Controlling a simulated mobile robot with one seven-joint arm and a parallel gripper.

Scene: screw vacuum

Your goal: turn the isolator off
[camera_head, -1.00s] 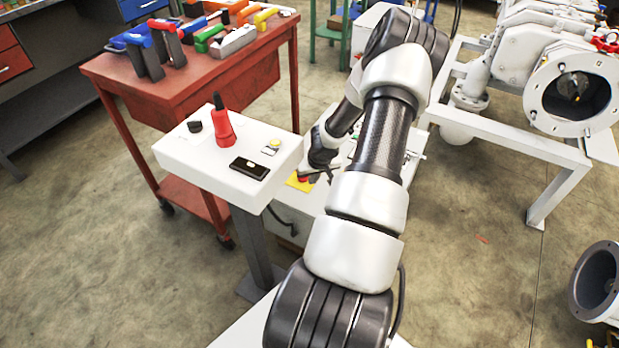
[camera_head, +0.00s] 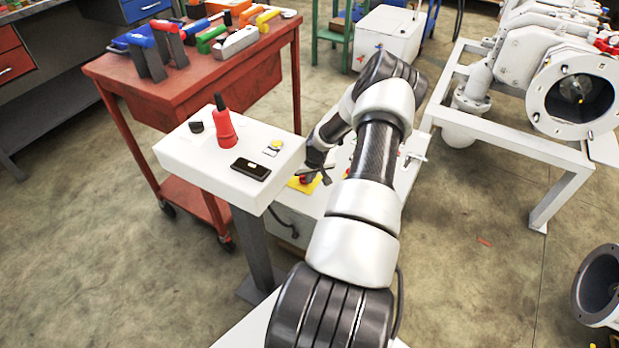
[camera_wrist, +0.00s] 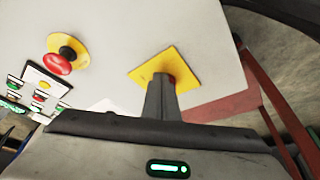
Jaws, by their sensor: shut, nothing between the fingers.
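A yellow square plate (camera_head: 296,187) with a small red part (camera_head: 305,179), which looks like the isolator's switch, is on top of the light grey box. The plate also shows in the wrist view (camera_wrist: 148,66). My gripper (camera_head: 311,174) is shut with nothing between its fingers. In the wrist view the fingers (camera_wrist: 165,82) point at the plate and cover most of its middle, so the knob's shape and setting are hidden. I cannot tell whether the fingertips touch it.
A red mushroom button on a yellow round base (camera_wrist: 60,60) and a panel of small buttons (camera_wrist: 38,92) sit on the same box. A white stand (camera_head: 215,165) holds a red bottle-like tool (camera_head: 224,128) and a black device. A red tool cart (camera_head: 190,85) stands behind.

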